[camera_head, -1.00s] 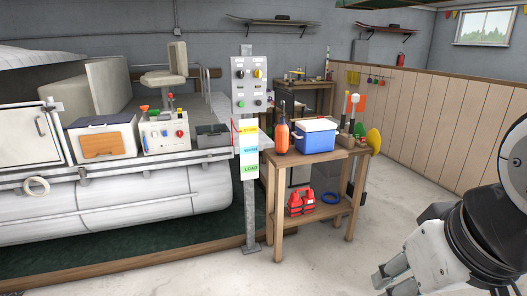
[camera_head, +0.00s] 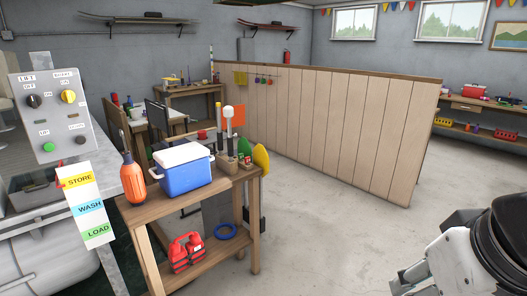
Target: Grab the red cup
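I cannot make out a red cup for certain. A small red object (camera_head: 203,134) shows behind the blue cooler, too small and partly hidden to identify. My gripper (camera_head: 402,284) is at the bottom right, in front of bare floor and well apart from the tables. Its fingertips are partly cut off by the frame edge, so I cannot tell whether it is open. Nothing is visibly held in it.
A wooden table (camera_head: 160,207) carries a blue cooler (camera_head: 187,173) and an orange bottle (camera_head: 132,180); a red life vest (camera_head: 186,252) lies below. A control post (camera_head: 50,115) stands left. A plank partition (camera_head: 330,125) runs behind. Clear floor (camera_head: 330,230) lies right; a far bench (camera_head: 485,107) holds red items.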

